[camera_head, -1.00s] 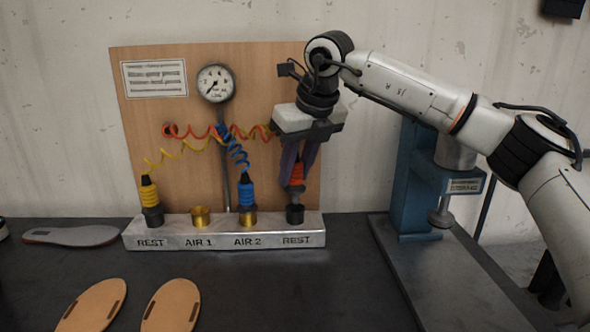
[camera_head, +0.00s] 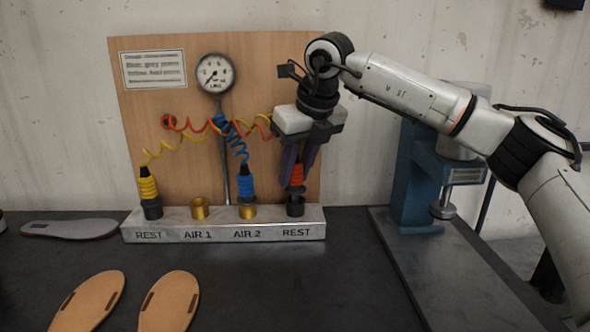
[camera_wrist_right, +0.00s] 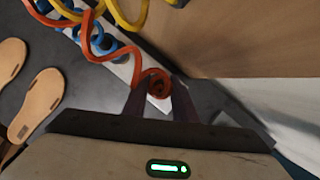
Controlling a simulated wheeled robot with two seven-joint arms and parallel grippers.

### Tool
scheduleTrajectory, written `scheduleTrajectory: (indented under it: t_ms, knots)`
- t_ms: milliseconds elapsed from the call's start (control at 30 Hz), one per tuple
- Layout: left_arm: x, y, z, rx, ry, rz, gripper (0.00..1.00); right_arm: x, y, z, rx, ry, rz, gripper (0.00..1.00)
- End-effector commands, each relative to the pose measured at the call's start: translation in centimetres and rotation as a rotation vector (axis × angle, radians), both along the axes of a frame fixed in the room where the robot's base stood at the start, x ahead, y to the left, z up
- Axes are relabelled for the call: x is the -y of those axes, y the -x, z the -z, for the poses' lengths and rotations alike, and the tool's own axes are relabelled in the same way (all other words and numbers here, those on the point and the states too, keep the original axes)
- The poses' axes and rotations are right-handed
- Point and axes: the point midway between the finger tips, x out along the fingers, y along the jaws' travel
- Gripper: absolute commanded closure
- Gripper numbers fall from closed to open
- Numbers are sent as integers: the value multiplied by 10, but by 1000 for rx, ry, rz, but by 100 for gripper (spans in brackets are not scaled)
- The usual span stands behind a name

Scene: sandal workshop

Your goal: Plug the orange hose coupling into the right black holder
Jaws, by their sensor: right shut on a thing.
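The orange hose coupling (camera_head: 297,174) is upright between the fingers of my right gripper (camera_head: 296,182), which is shut on it. It also shows end-on between the fingers in the right wrist view (camera_wrist_right: 157,86). The right black holder (camera_head: 295,207) is at the right end of the metal rail, by the right REST label. The coupling's dark lower end is directly above the holder, at or very near its mouth. I cannot tell whether the tip is inside. My left gripper is not in view.
A yellow coupling (camera_head: 148,187) stands in the left black holder and a blue one (camera_head: 246,186) in the AIR 2 socket. The brass AIR 1 socket (camera_head: 200,209) is empty. A blue press (camera_head: 415,185) stands right. Soles lie in front.

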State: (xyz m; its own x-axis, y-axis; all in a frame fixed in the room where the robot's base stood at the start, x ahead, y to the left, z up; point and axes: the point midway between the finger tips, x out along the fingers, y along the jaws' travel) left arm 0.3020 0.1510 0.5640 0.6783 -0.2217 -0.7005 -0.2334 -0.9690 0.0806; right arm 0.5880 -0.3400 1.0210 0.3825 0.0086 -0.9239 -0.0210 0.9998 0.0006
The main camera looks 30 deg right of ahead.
Motion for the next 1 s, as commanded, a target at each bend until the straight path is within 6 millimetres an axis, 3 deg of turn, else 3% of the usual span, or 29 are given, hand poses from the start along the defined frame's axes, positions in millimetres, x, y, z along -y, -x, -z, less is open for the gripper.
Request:
scheduleTrajectory:
  t_ms: [1000]
  knots:
    - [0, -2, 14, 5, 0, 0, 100, 0, 0, 21, 1, -1, 0, 100]
